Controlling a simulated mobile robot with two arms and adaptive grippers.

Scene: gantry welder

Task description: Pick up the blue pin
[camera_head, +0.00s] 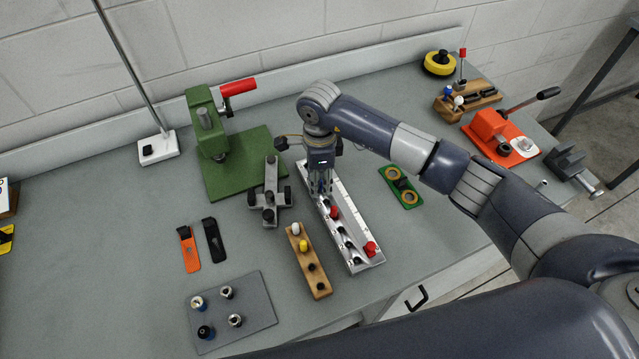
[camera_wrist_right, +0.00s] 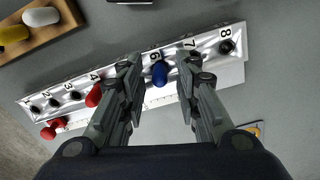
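The blue pin (camera_wrist_right: 159,73) stands in the metal numbered rail (camera_wrist_right: 215,72), beside the number 6. My right gripper (camera_wrist_right: 159,64) is open, with one finger on each side of the blue pin and visible gaps between. In the head view my right gripper (camera_head: 321,186) points down over the rail (camera_head: 366,265) and mostly hides the pin. My left gripper is not in view.
A wooden block (camera_head: 320,284) with white and yellow pins stands left of the rail. A grey clamp (camera_head: 269,206) and green press (camera_head: 243,172) are near the gripper. A green plate (camera_head: 412,198) lies to the right. Another blue-topped piece (camera_head: 447,90) stands at the back right.

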